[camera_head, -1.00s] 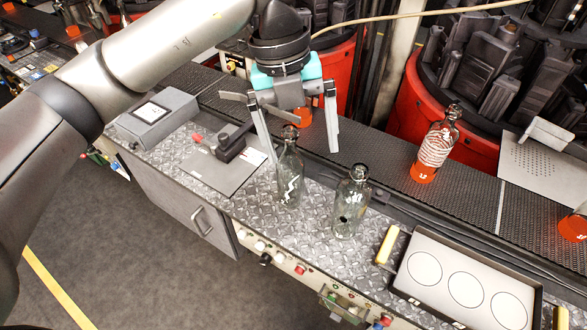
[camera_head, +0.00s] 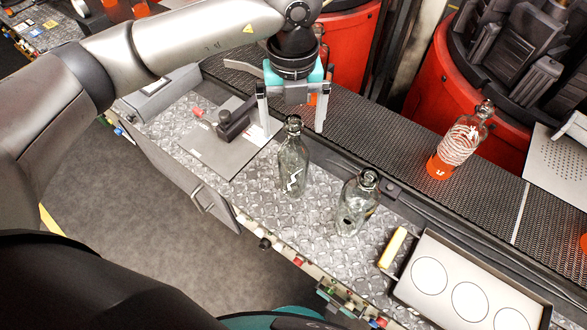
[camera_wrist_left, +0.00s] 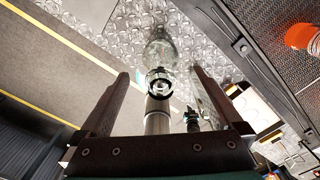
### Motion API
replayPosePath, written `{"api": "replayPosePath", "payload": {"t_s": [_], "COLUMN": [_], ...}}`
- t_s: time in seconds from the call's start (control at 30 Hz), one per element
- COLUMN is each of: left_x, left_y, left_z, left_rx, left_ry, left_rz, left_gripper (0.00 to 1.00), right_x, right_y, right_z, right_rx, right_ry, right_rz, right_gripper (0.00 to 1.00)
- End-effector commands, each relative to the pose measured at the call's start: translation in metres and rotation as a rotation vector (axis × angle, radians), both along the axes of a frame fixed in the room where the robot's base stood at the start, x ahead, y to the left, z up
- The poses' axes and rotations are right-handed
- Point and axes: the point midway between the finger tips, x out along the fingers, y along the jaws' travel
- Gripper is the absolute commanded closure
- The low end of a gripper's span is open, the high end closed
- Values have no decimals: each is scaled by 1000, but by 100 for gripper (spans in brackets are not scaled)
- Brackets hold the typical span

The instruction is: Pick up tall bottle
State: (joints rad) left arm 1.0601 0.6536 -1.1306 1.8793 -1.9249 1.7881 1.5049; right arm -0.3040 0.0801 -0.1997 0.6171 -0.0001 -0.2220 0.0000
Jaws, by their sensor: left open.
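The tall bottle (camera_head: 293,167) is clear glass with a white zigzag mark and stands upright on the metal-plate worktop. My left gripper (camera_head: 292,128) is open, pointing down above it, with its fingers to either side of the bottle's top in the head view. In the left wrist view, the bottle (camera_wrist_left: 160,52) shows with its mouth between the two open fingers (camera_wrist_left: 160,72); contact with either finger is not visible. A shorter, wider clear bottle (camera_head: 357,203) stands to the right. My right gripper is not in view.
A black clamp-like block (camera_head: 236,118) on a grey plate (camera_head: 215,150) is left of the tall bottle. A tray with circles (camera_head: 449,290) and a yellow-handled tool (camera_head: 393,248) lie right. Behind runs a dark conveyor (camera_head: 400,150) carrying a bottle with orange liquid (camera_head: 455,150).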

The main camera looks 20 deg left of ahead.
Motion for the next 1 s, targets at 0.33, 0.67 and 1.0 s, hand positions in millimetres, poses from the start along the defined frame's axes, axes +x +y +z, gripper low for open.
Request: {"api": "replayPosePath", "payload": {"t_s": [0.33, 0.67, 1.0], "left_x": [-3, -2, -2], "left_y": [-1, -1, -1], "left_z": [-40, -55, -54], "left_rx": [1, 0, 0], "left_ry": [3, 0, 0], "left_rz": [2, 0, 0], "left_gripper": [0, 0, 33], "right_x": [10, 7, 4], "right_y": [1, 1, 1], "right_z": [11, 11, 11], "right_rx": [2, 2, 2], "right_ry": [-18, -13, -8], "right_rz": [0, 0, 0], "right_gripper": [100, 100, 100]}}
